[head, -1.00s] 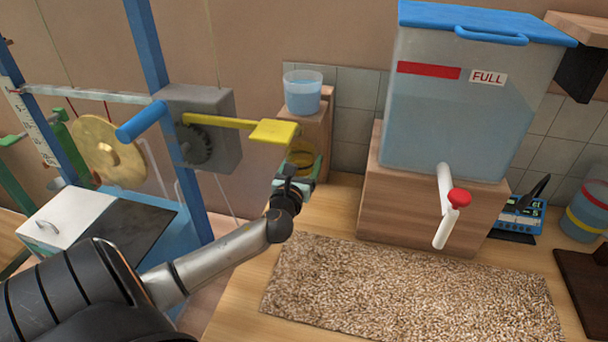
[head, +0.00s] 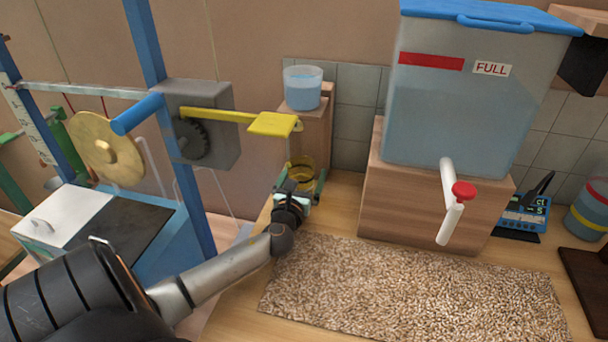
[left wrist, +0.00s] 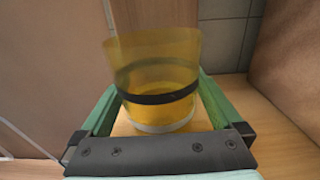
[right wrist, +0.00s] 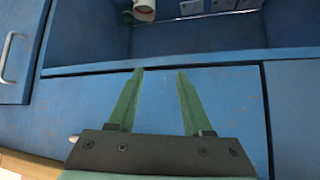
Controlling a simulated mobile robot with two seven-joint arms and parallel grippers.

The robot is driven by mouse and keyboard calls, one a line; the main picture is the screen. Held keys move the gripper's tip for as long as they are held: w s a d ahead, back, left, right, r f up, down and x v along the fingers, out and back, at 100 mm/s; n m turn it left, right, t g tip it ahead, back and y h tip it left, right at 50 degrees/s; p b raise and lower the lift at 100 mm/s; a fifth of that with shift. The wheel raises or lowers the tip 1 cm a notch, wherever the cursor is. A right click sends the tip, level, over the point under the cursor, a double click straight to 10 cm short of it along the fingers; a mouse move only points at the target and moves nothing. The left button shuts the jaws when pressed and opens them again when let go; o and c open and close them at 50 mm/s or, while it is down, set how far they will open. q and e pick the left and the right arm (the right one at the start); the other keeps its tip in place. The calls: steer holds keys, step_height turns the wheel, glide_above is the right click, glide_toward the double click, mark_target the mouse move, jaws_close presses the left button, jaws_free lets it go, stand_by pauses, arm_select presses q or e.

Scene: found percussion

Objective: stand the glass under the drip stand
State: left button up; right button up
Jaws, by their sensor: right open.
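The amber glass (head: 301,173) with a dark band is at the back left of the counter, below the wooden stand (head: 318,130) that bears a clear cup of blue water (head: 303,88); this looks like the drip stand. My left gripper (head: 298,190) has its fingers on both sides of the glass and appears shut on it. In the left wrist view the glass (left wrist: 158,75) sits between the green fingers, its base low near the wooden top; contact there is unclear. My right gripper (right wrist: 160,80) is open and empty in front of blue cabinet fronts (right wrist: 235,95).
A yellow paddle (head: 272,124) from a grey gear box juts out above the glass. A blue-lidded water tank (head: 455,110) with a red-handled tap stands on a wooden block. A speckled mat (head: 410,290) covers the front counter. A blue scale (head: 522,215) is at right.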

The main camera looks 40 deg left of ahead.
mark_target(298, 189)
arm_select(q)
steer(key=shift+r, duration=0.15)
steer(key=v, duration=1.2)
stand_by(1.7)
